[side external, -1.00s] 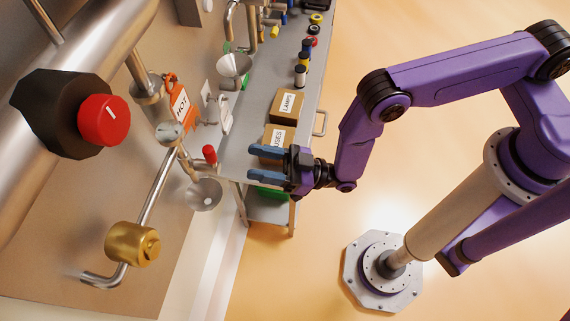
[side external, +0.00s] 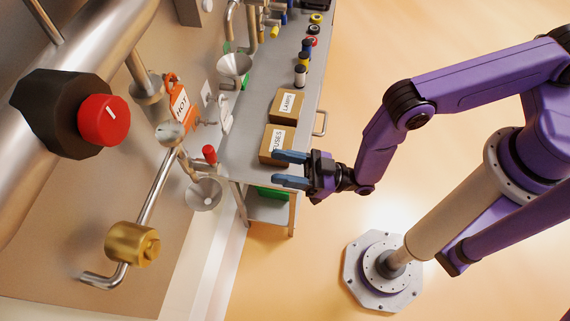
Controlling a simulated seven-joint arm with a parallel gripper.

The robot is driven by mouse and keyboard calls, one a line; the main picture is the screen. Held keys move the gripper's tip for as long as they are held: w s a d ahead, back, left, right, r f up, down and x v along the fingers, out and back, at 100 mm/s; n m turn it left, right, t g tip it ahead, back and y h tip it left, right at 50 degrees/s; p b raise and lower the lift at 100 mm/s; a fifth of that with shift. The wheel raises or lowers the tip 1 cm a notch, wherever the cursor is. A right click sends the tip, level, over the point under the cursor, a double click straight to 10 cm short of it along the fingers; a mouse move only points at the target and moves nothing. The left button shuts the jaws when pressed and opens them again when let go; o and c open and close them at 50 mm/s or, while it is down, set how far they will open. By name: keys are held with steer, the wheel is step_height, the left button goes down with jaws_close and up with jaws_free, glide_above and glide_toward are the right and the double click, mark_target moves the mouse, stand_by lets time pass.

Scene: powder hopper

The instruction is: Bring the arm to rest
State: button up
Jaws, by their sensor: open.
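My gripper (side external: 291,168) is in the middle of the side external view. Its two blue fingers are apart, point left, and have nothing between them. It is in front of the near end of the grey bench (side external: 245,150). In the picture, the upper finger overlaps the lower edge of the cardboard box labelled FUSES (side external: 272,141). I cannot tell how far the gripper is from the box. My purple arm reaches in from the right.
A box labelled LAMPS (side external: 287,103) and several small containers stand along the bench. To the left are pipes with a red knob (side external: 104,120), a brass fitting (side external: 132,244), an orange HOT tag (side external: 180,106) and funnels (side external: 203,193). The floor (side external: 300,270) below the gripper is clear.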

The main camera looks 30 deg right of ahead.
steer(key=w+a+r+g+h, duration=0.3)
steer(key=a+r+h, duration=0.1)
steer(key=a+r, duration=0.3)
step_height(320, 180, up, 6)
steer(key=s+d+g+h, duration=0.1)
steer(key=d+g+h, duration=0.2)
steer(key=h, duration=0.1)
steer(key=s+d+r+g+h, duration=0.2)
steer(key=s+d, duration=0.3)
steer(key=d, duration=0.5)
steer(key=s+d+r+g+h, duration=0.2)
steer(key=s+d+h, duration=0.3)
steer(key=d, duration=0.6)
steer(key=s+d+r+n+g+h, duration=0.1)
steer(key=s+d+r+g+h, duration=0.1)
steer(key=d, duration=0.9)
steer(key=s+r+h, duration=0.1)
steer(key=s+r, duration=0.1)
steer(key=s, duration=0.1)
steer(key=shift+r, duration=0.35)
